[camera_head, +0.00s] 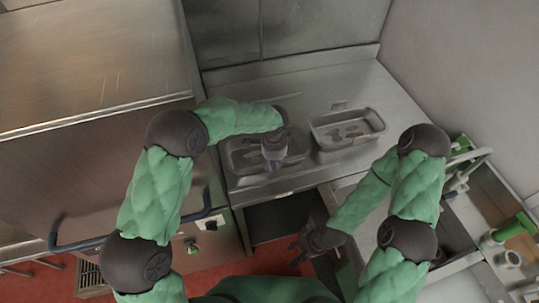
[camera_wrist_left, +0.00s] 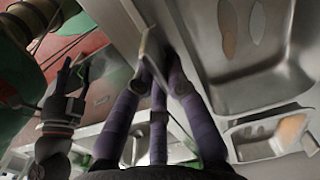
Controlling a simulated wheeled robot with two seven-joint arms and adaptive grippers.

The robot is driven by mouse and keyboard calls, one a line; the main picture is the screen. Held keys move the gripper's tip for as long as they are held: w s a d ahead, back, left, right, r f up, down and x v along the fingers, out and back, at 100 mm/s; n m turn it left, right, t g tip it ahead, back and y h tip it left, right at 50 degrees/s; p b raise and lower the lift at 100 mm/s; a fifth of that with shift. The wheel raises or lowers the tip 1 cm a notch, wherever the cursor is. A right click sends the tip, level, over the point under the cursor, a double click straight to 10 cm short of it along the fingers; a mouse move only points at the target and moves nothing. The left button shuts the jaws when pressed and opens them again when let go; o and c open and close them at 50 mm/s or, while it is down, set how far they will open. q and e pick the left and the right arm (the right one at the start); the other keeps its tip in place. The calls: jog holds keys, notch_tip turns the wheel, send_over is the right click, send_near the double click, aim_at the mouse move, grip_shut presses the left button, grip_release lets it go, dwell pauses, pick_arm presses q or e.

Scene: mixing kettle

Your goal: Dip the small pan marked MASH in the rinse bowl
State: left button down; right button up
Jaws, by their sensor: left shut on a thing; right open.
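My left gripper (camera_head: 272,162) is at the right part of the left grey rectangular basin (camera_head: 232,166), partly covering it. In the left wrist view its purple-grey fingers are shut on a thin metal piece (camera_wrist_left: 150,42); I cannot tell whether this belongs to the small pan. The nearby basin wall shows there too (camera_wrist_left: 262,92). A second grey basin (camera_head: 318,133) stands to the right, with dark and reddish patches inside. No MASH marking is readable, and I cannot tell which vessel is the rinse bowl. My right gripper (camera_head: 297,250) is open and empty, lower, in front of the counter.
A steel counter (camera_head: 300,98) carries both basins against the back wall. A large steel unit with a blue bar handle (camera_head: 80,245) stands at left. A crate with green and white items (camera_head: 513,228) stands at right. The floor (camera_head: 270,258) is red.

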pick_arm(q)
notch_tip(320, 180, up, 12)
jog(key=p, duration=0.7)
dwell(0.4)
jog(key=shift+f, duration=0.1)
